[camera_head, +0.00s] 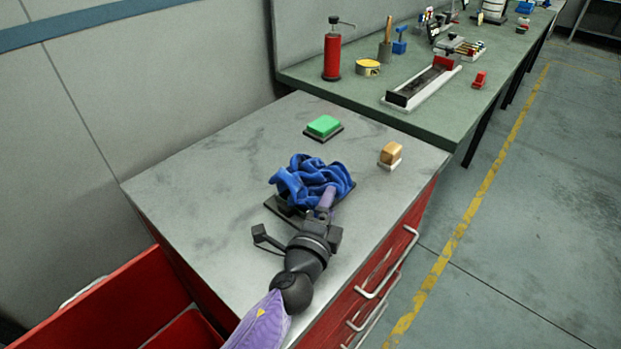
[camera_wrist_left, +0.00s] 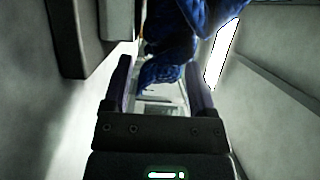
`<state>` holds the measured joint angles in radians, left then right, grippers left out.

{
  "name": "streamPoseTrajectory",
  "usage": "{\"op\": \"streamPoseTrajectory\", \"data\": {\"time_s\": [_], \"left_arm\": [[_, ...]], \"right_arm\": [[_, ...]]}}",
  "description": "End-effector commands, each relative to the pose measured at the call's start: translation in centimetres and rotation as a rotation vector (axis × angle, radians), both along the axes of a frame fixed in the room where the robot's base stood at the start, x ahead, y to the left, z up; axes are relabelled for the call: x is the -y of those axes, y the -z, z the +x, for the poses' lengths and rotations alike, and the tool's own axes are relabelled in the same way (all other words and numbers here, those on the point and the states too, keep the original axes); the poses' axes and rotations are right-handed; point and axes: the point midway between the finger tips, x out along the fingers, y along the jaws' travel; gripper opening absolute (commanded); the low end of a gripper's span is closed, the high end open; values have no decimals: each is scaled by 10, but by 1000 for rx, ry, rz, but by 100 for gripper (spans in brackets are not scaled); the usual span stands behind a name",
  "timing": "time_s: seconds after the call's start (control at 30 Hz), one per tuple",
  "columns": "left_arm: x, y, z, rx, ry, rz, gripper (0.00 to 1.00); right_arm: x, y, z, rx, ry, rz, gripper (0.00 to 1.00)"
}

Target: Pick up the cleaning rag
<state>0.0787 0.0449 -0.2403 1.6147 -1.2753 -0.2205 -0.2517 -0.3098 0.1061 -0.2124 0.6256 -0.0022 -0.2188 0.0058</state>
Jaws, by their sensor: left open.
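The cleaning rag is a crumpled blue cloth (camera_head: 305,180) heaped on a dark flat tray (camera_head: 283,212) on the grey cabinet top. My left gripper (camera_head: 327,198) is at the near side of the rag, its fingers pointing at the cloth. In the left wrist view its two fingers (camera_wrist_left: 162,90) stand apart, and blue rag folds (camera_wrist_left: 172,45) show between and beyond them. I cannot tell whether the fingers touch the cloth. The fingertips are partly hidden by the rag in the head view. My right gripper is not in view.
A green workbench (camera_head: 440,125) with a red bottle (camera_head: 332,55) and tools adjoins behind. The cabinet's left top is clear.

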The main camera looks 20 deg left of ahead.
Motion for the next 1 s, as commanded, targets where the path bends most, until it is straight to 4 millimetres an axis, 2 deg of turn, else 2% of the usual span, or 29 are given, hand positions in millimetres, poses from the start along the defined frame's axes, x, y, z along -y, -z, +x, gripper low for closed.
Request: {"op": "streamPoseTrajectory", "data": {"time_s": [0.1, 0.33, 0.67, 0.87, 0.93, 1.0], "left_arm": [[-1, 1, 16, 0, -1, 1, 73], [-1, 1, 17, -1, -1, 0, 71], [-1, 1, 17, -1, -1, 1, 1], [-1, 0, 17, -1, -1, 1, 0], [-1, -8, 17, 0, -2, 1, 0], [-1, -28, 17, 3, -1, 1, 0]], "right_arm": [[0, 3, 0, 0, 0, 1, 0], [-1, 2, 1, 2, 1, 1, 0], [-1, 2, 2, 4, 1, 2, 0], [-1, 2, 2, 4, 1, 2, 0], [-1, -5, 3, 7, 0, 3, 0], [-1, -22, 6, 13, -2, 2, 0]]}}
